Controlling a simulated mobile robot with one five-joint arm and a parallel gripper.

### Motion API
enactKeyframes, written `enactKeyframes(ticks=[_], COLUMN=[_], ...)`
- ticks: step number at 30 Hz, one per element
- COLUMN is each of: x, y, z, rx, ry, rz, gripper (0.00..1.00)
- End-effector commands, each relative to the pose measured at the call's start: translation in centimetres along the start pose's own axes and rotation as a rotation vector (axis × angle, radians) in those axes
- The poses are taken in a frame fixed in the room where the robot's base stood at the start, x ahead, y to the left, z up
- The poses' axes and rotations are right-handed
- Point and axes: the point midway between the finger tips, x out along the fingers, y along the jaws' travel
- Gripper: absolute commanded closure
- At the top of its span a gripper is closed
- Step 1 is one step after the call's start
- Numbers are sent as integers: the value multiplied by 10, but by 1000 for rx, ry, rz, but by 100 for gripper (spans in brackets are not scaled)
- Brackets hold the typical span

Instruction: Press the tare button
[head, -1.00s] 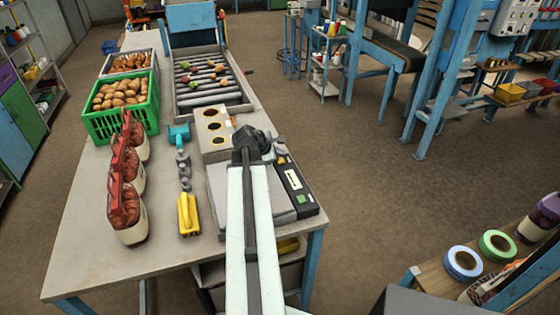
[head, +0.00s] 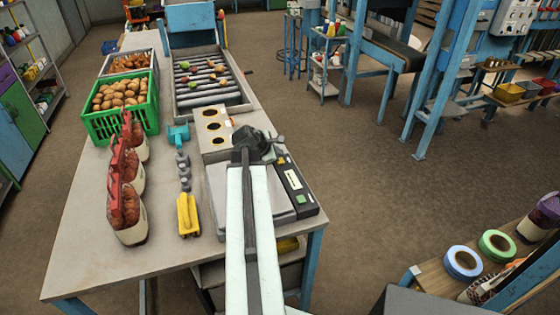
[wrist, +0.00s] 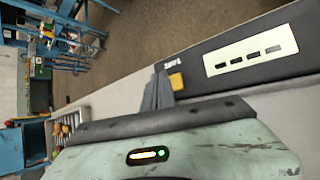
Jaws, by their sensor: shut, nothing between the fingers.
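The scale stands at the near right of the bench, with a grey pan (head: 219,200) and a dark panel (head: 308,209) along its right side. The panel carries a pale display (head: 293,179) and a green button (head: 300,198). In the wrist view the yellow tare button (wrist: 176,82) sits beside its printed label, close to the display (wrist: 250,51). My gripper (head: 279,143) is shut and empty above the far end of the panel. Its fingers (wrist: 159,88) are right beside the yellow button in the wrist view; I cannot tell whether they touch it.
Left of the scale lie a yellow-handled tool (head: 188,214) and red net sacks (head: 127,190). A green crate (head: 118,120) of potatoes stands behind them. A plate with round holes (head: 203,141) and a roller conveyor (head: 205,98) lie beyond the scale.

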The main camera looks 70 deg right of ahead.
Motion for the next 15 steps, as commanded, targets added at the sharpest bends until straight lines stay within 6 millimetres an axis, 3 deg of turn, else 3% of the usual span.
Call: enactKeyframes(ticks=[15], x=[6], y=[-5], z=[-6], rx=[-1], ry=[0], rz=[0], gripper=[100])
